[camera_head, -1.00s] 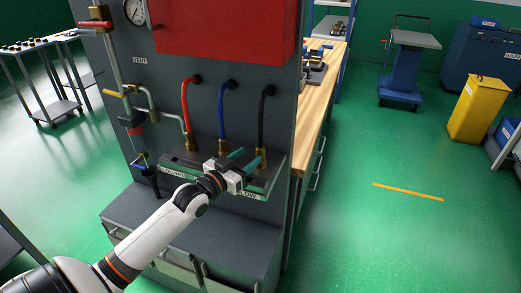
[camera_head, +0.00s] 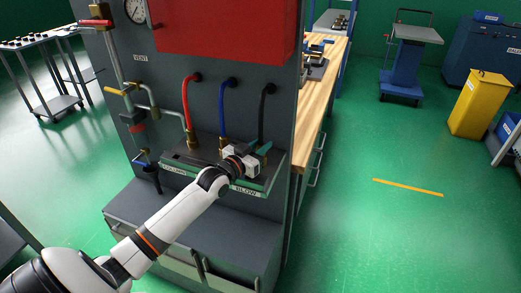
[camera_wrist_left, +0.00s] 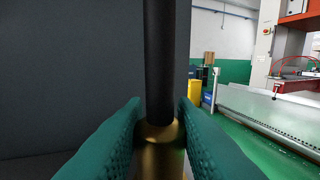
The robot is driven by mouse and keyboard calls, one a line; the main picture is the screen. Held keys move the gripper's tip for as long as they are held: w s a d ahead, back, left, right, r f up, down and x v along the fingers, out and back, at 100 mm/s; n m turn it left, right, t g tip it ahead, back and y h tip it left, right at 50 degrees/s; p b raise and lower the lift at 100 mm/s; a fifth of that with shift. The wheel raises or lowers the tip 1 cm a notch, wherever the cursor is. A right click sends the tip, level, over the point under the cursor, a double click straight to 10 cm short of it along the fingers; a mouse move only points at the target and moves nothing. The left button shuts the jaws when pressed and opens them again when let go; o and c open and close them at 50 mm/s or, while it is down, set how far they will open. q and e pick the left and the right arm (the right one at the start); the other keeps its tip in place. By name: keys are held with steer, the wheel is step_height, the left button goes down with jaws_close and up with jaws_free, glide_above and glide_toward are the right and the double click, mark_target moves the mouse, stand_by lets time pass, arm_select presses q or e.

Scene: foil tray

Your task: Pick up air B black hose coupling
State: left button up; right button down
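The black hose (camera_head: 263,106) hangs from the dark panel, right of the blue hose (camera_head: 221,105) and the red hose (camera_head: 186,104). My left gripper (camera_head: 263,153) is at its lower end, over the shelf. In the left wrist view the black hose (camera_wrist_left: 159,60) runs down into a brass coupling (camera_wrist_left: 161,149). The green fingers stand on either side of this coupling, very close to it. I cannot tell whether they press on it. In the head view the gripper mostly hides the coupling. My right gripper is not in view.
Brass couplings of the red hose (camera_head: 192,140) and blue hose (camera_head: 223,142) stand left of my gripper. The narrow shelf (camera_head: 180,163) carries labels. Pipes and a valve (camera_head: 137,116) are further left. A wooden bench (camera_head: 318,95) stands behind on the right.

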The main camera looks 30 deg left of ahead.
arm_select(q)
jaws_close()
step_height(320, 180, up, 9)
steer(key=shift+b, duration=0.45)
steer(key=shift+r, duration=0.6)
steer(key=shift+p, duration=0.3)
steer(key=shift+f, duration=0.1)
